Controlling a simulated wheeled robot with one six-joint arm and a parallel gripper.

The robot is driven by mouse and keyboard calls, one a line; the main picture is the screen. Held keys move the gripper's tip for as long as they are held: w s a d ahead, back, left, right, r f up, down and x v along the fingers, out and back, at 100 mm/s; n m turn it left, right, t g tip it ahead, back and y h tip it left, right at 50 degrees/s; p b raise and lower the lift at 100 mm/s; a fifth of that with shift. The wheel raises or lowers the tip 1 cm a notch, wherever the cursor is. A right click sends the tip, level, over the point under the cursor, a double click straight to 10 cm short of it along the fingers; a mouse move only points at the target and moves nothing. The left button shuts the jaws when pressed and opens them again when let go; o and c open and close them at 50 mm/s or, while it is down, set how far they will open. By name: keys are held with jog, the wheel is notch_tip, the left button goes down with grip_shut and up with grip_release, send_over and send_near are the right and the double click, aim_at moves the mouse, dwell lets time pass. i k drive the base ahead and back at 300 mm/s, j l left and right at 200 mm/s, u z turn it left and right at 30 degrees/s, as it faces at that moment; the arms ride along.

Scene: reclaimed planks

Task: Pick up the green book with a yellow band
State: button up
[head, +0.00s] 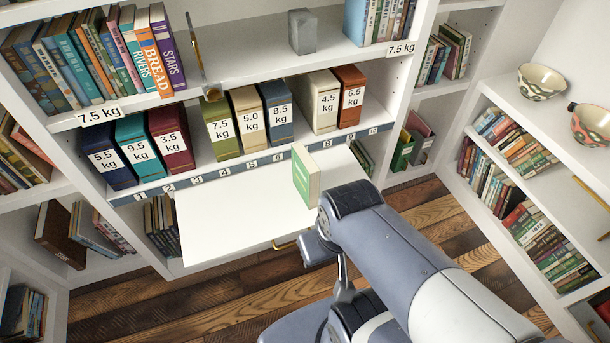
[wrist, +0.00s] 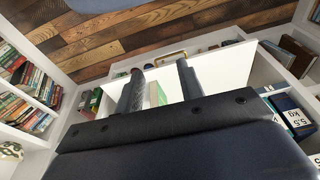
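A green book with pale page edges (head: 312,180) stands upright near the right end of the white pull-out board (head: 225,220) in the head view. Faint pale marks show on its cover; I cannot make out a yellow band. The fingers are apart, with white board visible between the book and the right finger. In the head view the fingers are hidden by my arm.
Weight-labelled boxes (head: 220,125) line the shelf behind the board, above a numbered strip (head: 250,163). A brass handle (head: 284,244) is on the board's front edge. Other green books (head: 402,152) stand in the right-hand shelf. Bowls (head: 541,80) sit far right. Most of the board is clear.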

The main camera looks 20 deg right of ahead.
aim_at(306, 173)
jog(key=i+l+z, duration=0.15)
jog(key=z, duration=0.2)
jog(key=i+l+z, duration=0.1)
jog(key=z, duration=0.25)
jog(key=i+z, duration=0.35)
jog(key=k, duration=0.1)
